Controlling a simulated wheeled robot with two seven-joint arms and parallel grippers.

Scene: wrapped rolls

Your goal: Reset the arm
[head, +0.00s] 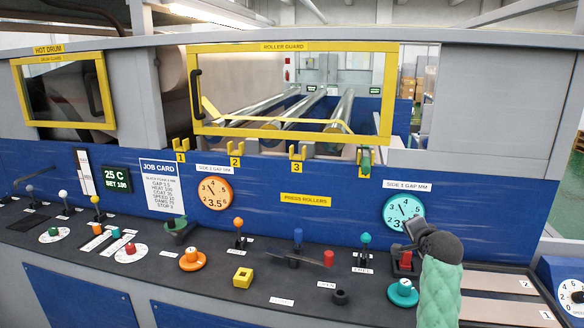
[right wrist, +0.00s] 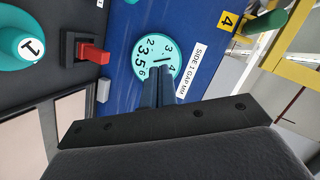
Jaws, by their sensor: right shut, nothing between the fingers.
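My right arm, in a green padded sleeve, comes in from the lower right of the head view. Its dark gripper (head: 412,228) is in front of the lower part of the turquoise side 1 gap dial (head: 401,210). In the right wrist view the gripper's two fingers (right wrist: 160,88) are together with nothing between them. They overlap the edge of the turquoise dial (right wrist: 148,60) in the picture; I cannot tell whether they touch the panel. My left gripper is not in the head view.
Below the gripper are a red switch (head: 405,260) and a turquoise knob (head: 402,292). A red-handled lever (head: 328,259) and a turquoise-topped lever (head: 365,240) stand to the left. The yellow-framed roller guard (head: 290,48) is above. A pale panel (head: 500,283) lies right of the arm.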

